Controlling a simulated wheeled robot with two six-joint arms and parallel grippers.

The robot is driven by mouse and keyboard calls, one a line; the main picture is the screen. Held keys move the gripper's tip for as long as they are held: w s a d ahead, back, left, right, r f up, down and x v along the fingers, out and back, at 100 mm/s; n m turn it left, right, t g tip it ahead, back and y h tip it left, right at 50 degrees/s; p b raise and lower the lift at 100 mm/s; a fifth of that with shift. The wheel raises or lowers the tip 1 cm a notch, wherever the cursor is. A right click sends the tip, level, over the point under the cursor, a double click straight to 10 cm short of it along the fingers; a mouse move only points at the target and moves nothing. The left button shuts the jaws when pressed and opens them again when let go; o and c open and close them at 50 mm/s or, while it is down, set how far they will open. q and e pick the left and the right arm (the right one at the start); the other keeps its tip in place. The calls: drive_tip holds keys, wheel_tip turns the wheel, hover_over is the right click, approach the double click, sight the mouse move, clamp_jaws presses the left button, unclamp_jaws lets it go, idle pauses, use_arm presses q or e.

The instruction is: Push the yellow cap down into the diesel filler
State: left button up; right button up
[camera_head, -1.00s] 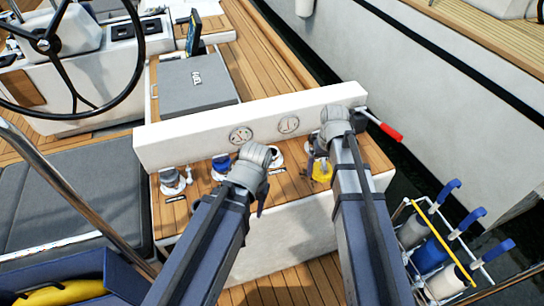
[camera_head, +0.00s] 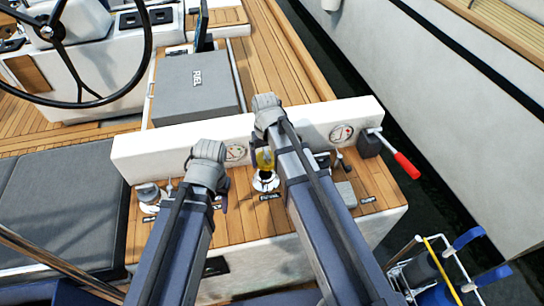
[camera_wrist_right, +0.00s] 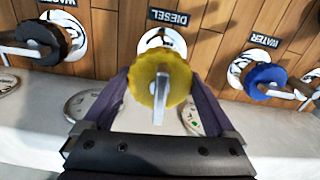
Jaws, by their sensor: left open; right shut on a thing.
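The yellow cap (camera_head: 265,158) is held between the fingers of my right gripper (camera_head: 266,154), which is shut on it. In the right wrist view the cap (camera_wrist_right: 158,75) sits between both fingers with its pale handle bar facing the camera. The diesel filler (camera_head: 265,182), a pale ring in the wooden deck, shows just below the cap in the head view. In the right wrist view the filler (camera_wrist_right: 163,38) is partly hidden behind the cap. The cap appears above it; the exact gap is unclear. My left gripper (camera_head: 214,192) is open, to the left of the filler.
A blue cap (camera_wrist_right: 266,77) marks the water filler on one side, and a dark cap (camera_wrist_right: 42,42) the waste filler on the other. A white upright panel (camera_head: 150,152) stands behind the fillers. A red-handled lever (camera_head: 404,163) is at right.

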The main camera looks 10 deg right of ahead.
sight(265, 151)
drive_tip(key=shift+w+a, duration=0.2)
drive_tip(key=shift+a, duration=0.1)
drive_tip(key=shift+s+f, duration=0.1)
drive_tip(key=shift+f, duration=0.05)
drive_tip(key=shift+f+b, duration=0.6)
drive_tip(key=shift+b, duration=0.15)
use_arm(q)
wheel_tip(265, 151, down, 6)
drive_tip(key=b, duration=0.4)
drive_tip(key=shift+w+a+r, duration=0.1)
use_arm(e)
wheel_tip(265, 151, down, 4)
drive_tip(key=shift+f, duration=0.1)
use_arm(q)
drive_tip(key=shift+f+b, duration=0.55)
drive_tip(key=shift+b, duration=0.15)
use_arm(e)
drive_tip(key=shift+f, duration=0.55)
drive_tip(key=o, duration=1.2)
wheel_tip(265, 151, up, 11)
drive_tip(key=p, duration=1.1)
use_arm(q)
wheel_tip(265, 151, up, 11)
